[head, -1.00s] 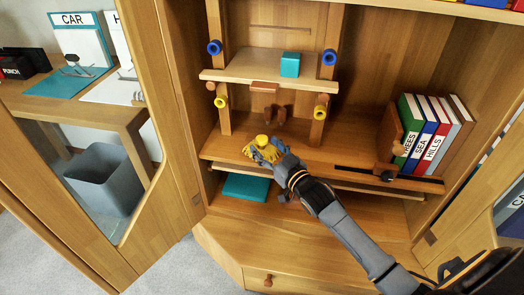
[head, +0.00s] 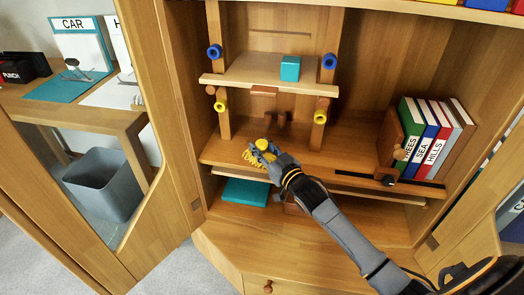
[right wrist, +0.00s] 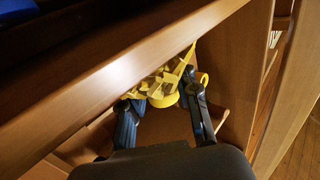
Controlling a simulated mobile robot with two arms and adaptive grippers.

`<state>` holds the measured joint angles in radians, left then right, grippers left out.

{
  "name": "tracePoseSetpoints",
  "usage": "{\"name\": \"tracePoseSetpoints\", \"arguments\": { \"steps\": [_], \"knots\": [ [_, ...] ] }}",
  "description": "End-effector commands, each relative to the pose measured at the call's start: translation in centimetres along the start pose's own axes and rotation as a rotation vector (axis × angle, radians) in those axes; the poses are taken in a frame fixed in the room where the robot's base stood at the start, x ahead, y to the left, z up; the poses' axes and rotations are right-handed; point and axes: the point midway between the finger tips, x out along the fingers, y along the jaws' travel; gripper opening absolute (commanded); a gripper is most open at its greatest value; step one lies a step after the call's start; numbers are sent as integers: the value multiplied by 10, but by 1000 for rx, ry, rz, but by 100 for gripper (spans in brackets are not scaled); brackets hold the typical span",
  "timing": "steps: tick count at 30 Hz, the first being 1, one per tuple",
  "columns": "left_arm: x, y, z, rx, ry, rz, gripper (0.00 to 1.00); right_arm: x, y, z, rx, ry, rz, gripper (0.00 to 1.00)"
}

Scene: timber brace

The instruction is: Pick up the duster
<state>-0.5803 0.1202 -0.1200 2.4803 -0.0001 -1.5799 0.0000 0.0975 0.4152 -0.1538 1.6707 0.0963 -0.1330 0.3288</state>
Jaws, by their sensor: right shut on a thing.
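The duster (head: 253,157) is yellow, with a shaggy fringe and a round yellow knob. It is at the front left of the wooden shelf board, below the timber brace. My right gripper (head: 268,152) is at the duster, its fingers shut on it. In the right wrist view the duster (right wrist: 163,85) shows between the two dark fingertips (right wrist: 165,98), beside a wooden board edge. Part of the duster is hidden by the gripper in the head view. My left gripper is not in view.
Above stands a timber brace (head: 250,75) with blue and yellow knobs and a teal block (head: 290,68) on its board. Books (head: 432,130) stand at the right of the shelf. A teal folder (head: 246,192) lies below. A grey bin (head: 103,185) is left, behind the cabinet side.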

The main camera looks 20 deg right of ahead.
Motion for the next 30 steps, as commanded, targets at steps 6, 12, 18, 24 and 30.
{"name": "tracePoseSetpoints", "arguments": {
  "steps": [6, 12, 18, 24, 30],
  "knots": [
    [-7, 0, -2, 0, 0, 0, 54, 0, 0, -16, 0, 4, -1, 0],
    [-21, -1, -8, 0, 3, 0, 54, -11, -7, -50, 3, 3, -2, 0],
    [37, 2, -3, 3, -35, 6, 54, -40, -24, -90, 0, 4, -1, 0],
    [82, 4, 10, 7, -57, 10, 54, -81, -49, -112, 4, 0, 0, 0],
    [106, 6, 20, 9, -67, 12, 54, -108, -66, -125, 1, 0, 0, 0]
  ]
}}
